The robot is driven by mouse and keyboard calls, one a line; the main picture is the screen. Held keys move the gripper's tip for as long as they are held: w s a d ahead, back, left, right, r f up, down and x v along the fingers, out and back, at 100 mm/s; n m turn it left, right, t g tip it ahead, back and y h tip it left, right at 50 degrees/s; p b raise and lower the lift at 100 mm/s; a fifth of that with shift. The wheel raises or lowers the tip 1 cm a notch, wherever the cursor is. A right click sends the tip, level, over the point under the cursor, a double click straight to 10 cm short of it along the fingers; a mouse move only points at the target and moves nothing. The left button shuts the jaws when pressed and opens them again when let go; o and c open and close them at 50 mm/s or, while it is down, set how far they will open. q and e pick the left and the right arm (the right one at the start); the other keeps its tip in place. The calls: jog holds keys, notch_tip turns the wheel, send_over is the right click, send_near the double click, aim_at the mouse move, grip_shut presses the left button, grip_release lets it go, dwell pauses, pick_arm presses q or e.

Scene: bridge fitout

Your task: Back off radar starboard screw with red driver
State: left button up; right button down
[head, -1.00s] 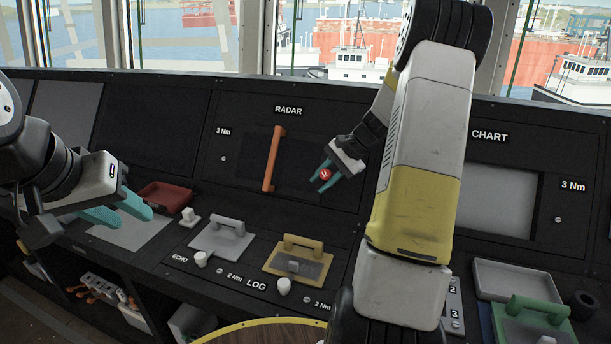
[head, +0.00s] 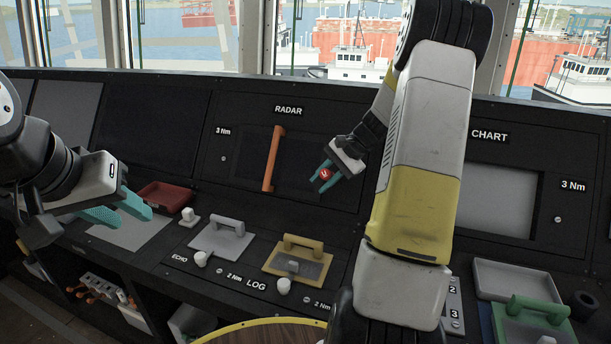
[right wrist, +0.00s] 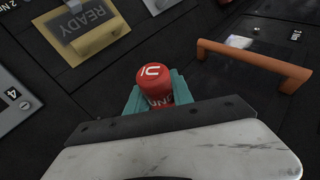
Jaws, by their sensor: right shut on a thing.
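The radar panel (head: 230,140) stands upright at the middle of the console, with an orange bar handle (head: 273,158) across its screen. A screw (head: 223,158) shows on its left side under a 3 Nm label; the right side is hidden behind my right arm. My right gripper (head: 325,175) is shut on the red driver (head: 326,173) in front of the panel, right of the handle. In the right wrist view the driver's round red end (right wrist: 153,75) sits between the teal fingers; its tip is hidden. My left gripper (head: 125,207) is at the left, its teal fingers apart and empty.
A red tray (head: 164,197) lies by my left gripper. Grey (head: 222,240) and yellow (head: 297,262) handled plates sit on the console below the radar. The chart panel (head: 497,200), a grey tray (head: 517,280) and a green handled plate (head: 535,315) are at right.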

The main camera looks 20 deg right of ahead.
jog(key=s+a+r, duration=0.1)
jog(key=s, duration=0.1)
jog(key=s+a+r, duration=0.1)
jog(key=a+r, duration=0.1)
jog(key=shift+s+r, duration=0.2)
jog(key=shift+s, duration=0.2)
dwell(0.4)
jog(key=a+f+m+t+h, duration=0.4)
jog(key=a+f+m+h, duration=0.2)
jog(key=a+m, duration=0.3)
jog(key=f+m, duration=0.1)
jog(key=m, duration=0.2)
jog(key=shift+w+a+h, duration=0.15)
jog(key=shift+w+h, duration=0.1)
jog(key=shift+h, duration=0.05)
dwell(0.6)
jog(key=shift+f, duration=0.1)
